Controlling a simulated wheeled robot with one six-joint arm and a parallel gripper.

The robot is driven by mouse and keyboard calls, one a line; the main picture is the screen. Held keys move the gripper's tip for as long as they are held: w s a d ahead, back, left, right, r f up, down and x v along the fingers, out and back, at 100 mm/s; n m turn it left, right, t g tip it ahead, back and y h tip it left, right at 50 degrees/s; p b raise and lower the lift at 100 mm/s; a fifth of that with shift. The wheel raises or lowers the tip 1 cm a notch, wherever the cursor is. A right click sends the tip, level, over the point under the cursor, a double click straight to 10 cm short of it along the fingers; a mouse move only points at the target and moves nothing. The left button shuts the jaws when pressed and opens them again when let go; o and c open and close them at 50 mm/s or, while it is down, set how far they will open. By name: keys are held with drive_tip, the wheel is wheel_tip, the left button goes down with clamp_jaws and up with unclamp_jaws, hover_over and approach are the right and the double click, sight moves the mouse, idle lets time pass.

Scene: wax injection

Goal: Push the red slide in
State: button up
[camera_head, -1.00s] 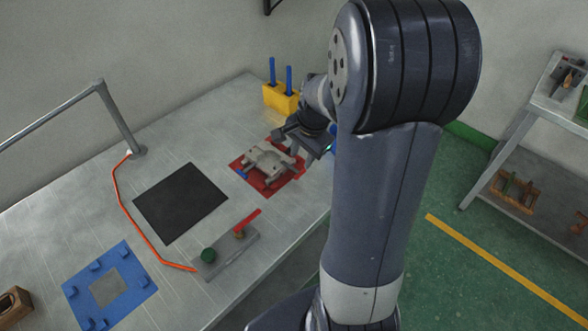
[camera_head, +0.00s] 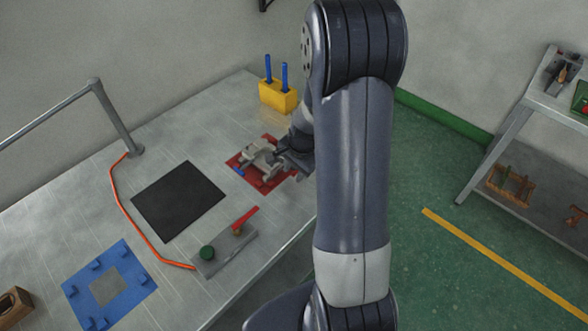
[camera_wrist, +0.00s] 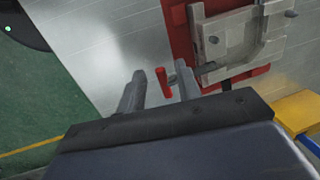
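The red slide (camera_wrist: 163,85) shows in the wrist view as a small upright red bar, with a grey rod running from it toward the grey metal mould (camera_wrist: 235,45). The bar stands out from the mould's edge. My gripper (camera_wrist: 159,70) has its two fingers apart, one on each side of the red bar, with gaps visible; I cannot tell whether either finger touches it. In the head view the mould (camera_head: 258,157) sits on a red plate (camera_head: 240,160), and my gripper (camera_head: 283,158) is at its right side. My arm hides the slide there.
A yellow block (camera_head: 278,97) with two blue pins stands behind the mould. A black mat (camera_head: 180,200), a blue fixture (camera_head: 78,292) and a grey base with a red lever (camera_head: 245,217) and green button (camera_head: 207,252) are on the bench. The bench's edge is close to my arm.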

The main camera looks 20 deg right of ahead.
clamp_jaws()
idle(0.4)
